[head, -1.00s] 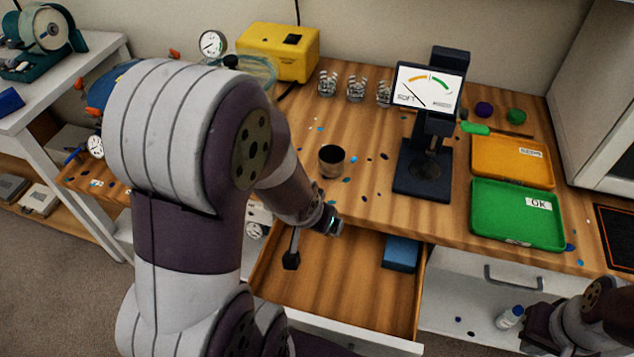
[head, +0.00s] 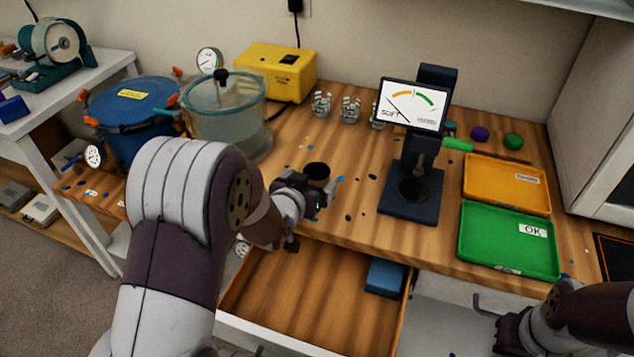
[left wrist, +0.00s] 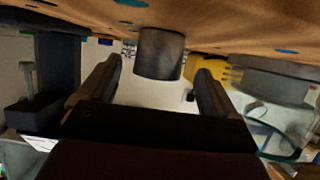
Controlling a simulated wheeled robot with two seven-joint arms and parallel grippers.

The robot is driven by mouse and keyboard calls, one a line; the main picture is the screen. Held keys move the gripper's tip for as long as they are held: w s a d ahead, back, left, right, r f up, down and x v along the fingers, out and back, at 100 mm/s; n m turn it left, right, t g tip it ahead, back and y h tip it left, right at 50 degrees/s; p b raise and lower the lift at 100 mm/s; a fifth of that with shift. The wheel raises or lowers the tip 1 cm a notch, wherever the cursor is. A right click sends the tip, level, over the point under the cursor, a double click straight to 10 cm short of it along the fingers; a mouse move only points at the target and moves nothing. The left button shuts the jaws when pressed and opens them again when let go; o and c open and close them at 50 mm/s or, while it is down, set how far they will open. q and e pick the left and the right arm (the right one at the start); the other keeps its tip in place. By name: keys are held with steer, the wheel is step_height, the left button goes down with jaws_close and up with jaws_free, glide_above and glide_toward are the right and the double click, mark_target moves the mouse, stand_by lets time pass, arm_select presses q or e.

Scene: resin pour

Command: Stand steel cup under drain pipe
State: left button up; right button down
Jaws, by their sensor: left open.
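The steel cup (head: 317,171) stands upright on the wooden bench, its dark inside facing up. My left gripper (head: 318,194) is open at the cup's near side and hides its lower part in the head view. In the left wrist view, which is upside down, the cup (left wrist: 160,55) shows between the two spread fingers, with gaps on both sides. A blue pot (head: 135,115) with a gauge and a small blue-handled fitting (head: 72,160) stands at the left; I cannot clearly make out a drain pipe. My right gripper (head: 512,333) is at the lower right, its jaws unclear.
A clear round chamber (head: 228,125) stands left of the cup. A dark gauge stand (head: 410,200) is to its right, beside orange (head: 505,185) and green (head: 508,240) trays. Small glasses stand behind. An open drawer (head: 310,300) juts out below. Coloured spots dot the bench.

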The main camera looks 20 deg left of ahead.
mark_target(321, 173)
arm_select(q)
steer(key=x, duration=0.5)
steer(key=shift+s+d+f, duration=0.1)
steer(key=shift+f, duration=0.05)
steer(key=shift+s, duration=0.1)
steer(key=c, duration=1.1)
